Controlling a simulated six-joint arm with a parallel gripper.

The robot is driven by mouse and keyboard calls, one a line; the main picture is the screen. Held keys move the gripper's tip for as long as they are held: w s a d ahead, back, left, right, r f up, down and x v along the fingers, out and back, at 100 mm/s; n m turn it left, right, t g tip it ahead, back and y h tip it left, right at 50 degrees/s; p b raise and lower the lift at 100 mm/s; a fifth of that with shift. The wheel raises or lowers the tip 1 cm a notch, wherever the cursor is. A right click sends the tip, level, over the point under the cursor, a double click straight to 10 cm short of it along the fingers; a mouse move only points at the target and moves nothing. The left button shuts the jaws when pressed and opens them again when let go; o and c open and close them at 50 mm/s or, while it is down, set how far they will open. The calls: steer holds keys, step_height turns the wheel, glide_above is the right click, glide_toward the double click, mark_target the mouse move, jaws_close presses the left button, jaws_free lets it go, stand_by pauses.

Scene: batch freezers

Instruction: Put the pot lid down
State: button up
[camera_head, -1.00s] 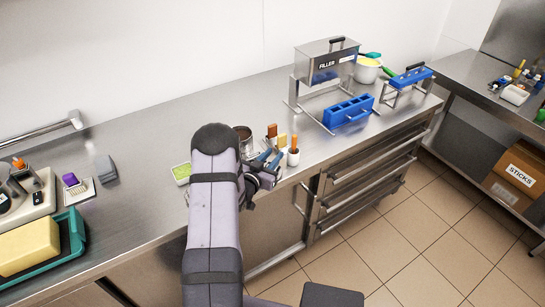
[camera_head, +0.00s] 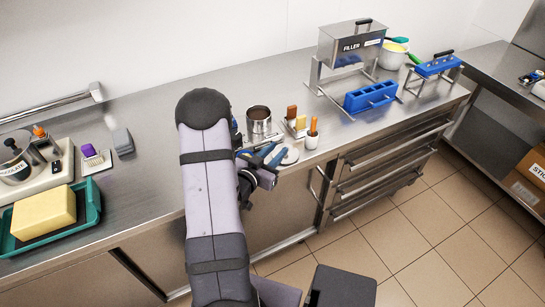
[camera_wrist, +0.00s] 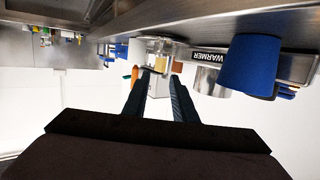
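The pot lid seems to be the pale grey disc (camera_head: 289,156) at the front edge of the counter, just beyond my fingertips. My gripper (camera_head: 272,154) is low at this edge, in front of the pot. In the wrist view, which is upside down, the two dark fingers (camera_wrist: 160,77) stand apart with a gap between them. A silvery round shape (camera_wrist: 160,45) sits just past their tips, possibly the lid. I cannot tell whether the fingers hold its knob or whether it rests on the counter. The open pot (camera_head: 259,117) with dark contents stands behind my gripper.
Small holders with an orange-handled tool (camera_head: 313,130) stand right of the pot. A blue mould (camera_head: 370,97) and the filler (camera_head: 350,48) are farther back right. A teal tray (camera_head: 92,205) with a yellow block lies left.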

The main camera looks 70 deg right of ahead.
steer(key=shift+v, duration=1.05)
